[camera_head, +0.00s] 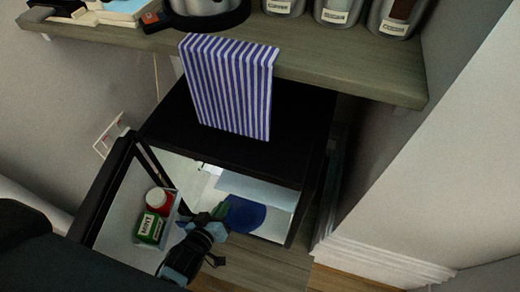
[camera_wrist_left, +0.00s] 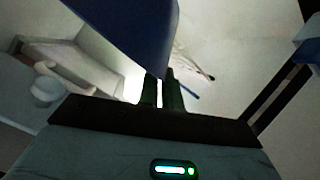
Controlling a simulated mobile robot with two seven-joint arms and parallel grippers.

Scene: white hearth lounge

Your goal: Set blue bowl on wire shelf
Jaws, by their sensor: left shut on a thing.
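The blue bowl (camera_head: 246,216) is at the open front of a small black fridge (camera_head: 235,150), against its pale interior. My left gripper (camera_head: 222,211) is at the bowl's left side in the head view and is shut on it. In the left wrist view the bowl (camera_wrist_left: 130,30) fills the upper middle as a dark blue shape, and the left gripper's fingers (camera_wrist_left: 161,92) meet its lower edge. A pale blue panel (camera_head: 258,190) shows inside the fridge; I cannot tell whether it is the wire shelf. My right gripper is not in view.
The fridge door (camera_head: 105,190) stands open at the left, its bin holding a red-and-white jar (camera_head: 157,199) and a green mint container (camera_head: 149,228). Above, a wooden shelf (camera_head: 330,75) carries canisters and a hanging striped towel (camera_head: 230,85). A white wall stands right.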

